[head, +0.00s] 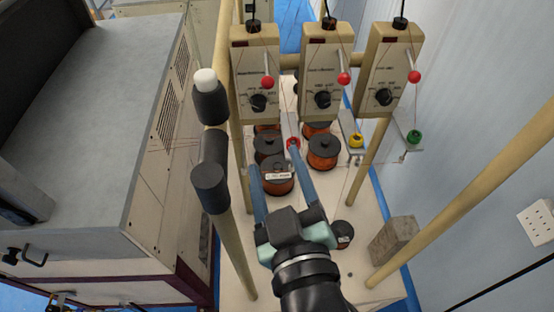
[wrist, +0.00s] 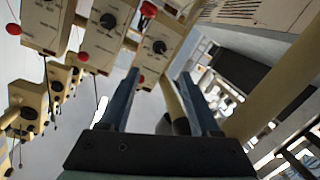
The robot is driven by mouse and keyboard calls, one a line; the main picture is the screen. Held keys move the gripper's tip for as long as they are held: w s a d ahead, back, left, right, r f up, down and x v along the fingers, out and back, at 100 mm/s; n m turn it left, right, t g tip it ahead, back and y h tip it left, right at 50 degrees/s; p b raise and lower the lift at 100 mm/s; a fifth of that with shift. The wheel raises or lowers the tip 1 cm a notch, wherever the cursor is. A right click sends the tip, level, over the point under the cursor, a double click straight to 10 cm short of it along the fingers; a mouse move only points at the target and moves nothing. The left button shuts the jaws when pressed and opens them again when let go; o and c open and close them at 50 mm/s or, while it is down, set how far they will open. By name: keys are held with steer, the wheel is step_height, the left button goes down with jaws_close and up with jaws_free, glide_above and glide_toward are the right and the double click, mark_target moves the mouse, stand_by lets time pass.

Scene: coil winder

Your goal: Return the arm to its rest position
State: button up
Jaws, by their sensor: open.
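My gripper (head: 273,158) has two long blue fingers, spread apart with nothing held between them. In the head view it reaches forward over the coil winder's white bench, above the copper wire spools. One spool (head: 278,182) with a white label shows just between the fingers, below them. In the wrist view the open fingers (wrist: 163,90) point up toward the beige control boxes, with a beige post and a dark cylinder end seen between them.
Three beige control boxes (head: 327,75) with red-knobbed levers hang on a frame of beige posts (head: 488,208). More copper spools (head: 323,151) stand on the bench. A grey-brown block (head: 394,240) sits at right. A large grey cabinet (head: 100,110) stands at left, beside a post with black cylinders (head: 210,188).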

stand_by(0.6)
steer(key=w+a+r+m+t+b, duration=0.1)
steer(key=w+r+m+t+b, duration=0.3)
steer(key=r, duration=0.9)
steer(key=s+r+m+t+h+b, duration=0.1)
steer(key=s+r+t+b, duration=0.1)
steer(key=r, duration=0.6)
steer(key=s+a+r+m+t+h+b, duration=0.1)
steer(key=s+r+t+b, duration=0.1)
steer(key=r, duration=0.7)
steer(key=s+t, duration=0.1)
steer(key=t, duration=0.1)
steer(key=shift+s+a+t, duration=0.15)
steer(key=shift+t, duration=0.25)
steer(key=shift+f, duration=0.15)
